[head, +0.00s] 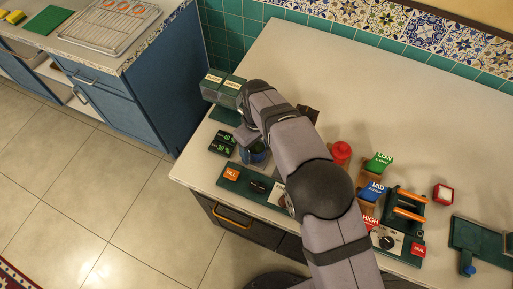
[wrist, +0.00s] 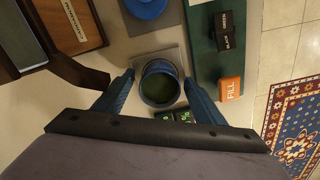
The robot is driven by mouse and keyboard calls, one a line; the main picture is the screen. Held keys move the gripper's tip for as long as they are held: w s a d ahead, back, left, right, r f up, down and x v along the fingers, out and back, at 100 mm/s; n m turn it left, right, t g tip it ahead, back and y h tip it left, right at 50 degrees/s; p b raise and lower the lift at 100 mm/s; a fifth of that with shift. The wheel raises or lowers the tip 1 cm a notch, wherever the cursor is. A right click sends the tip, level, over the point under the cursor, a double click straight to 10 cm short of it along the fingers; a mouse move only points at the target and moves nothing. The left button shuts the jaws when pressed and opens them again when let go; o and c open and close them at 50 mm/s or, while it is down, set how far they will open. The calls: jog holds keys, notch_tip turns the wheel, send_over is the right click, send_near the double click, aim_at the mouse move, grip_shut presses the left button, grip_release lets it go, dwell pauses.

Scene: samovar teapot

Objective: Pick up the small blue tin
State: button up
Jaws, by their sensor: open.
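A small round blue tin (wrist: 160,85), open at the top with dark green inside, stands upright on a grey square pad in the wrist view. In the head view a blue piece that looks like it (head: 256,153) shows beneath my arm, mostly hidden. My gripper (wrist: 159,78) is open, with one blue finger on each side of the tin. I cannot tell whether either finger touches it. In the head view my arm covers the gripper.
Another blue round object (wrist: 147,6) sits close by. A green panel with an orange FILL button (wrist: 231,89) lies beside the tin. Dark green labelled boxes (head: 222,90), a red-topped object (head: 341,150) and a rack with orange bars (head: 409,207) share the counter. The back counter is clear.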

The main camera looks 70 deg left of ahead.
jog(key=c, duration=1.3)
jog(key=shift+o, duration=0.2)
jog(key=shift+r, duration=0.1)
notch_tip(320, 180, up, 18)
jog(key=b, duration=0.2)
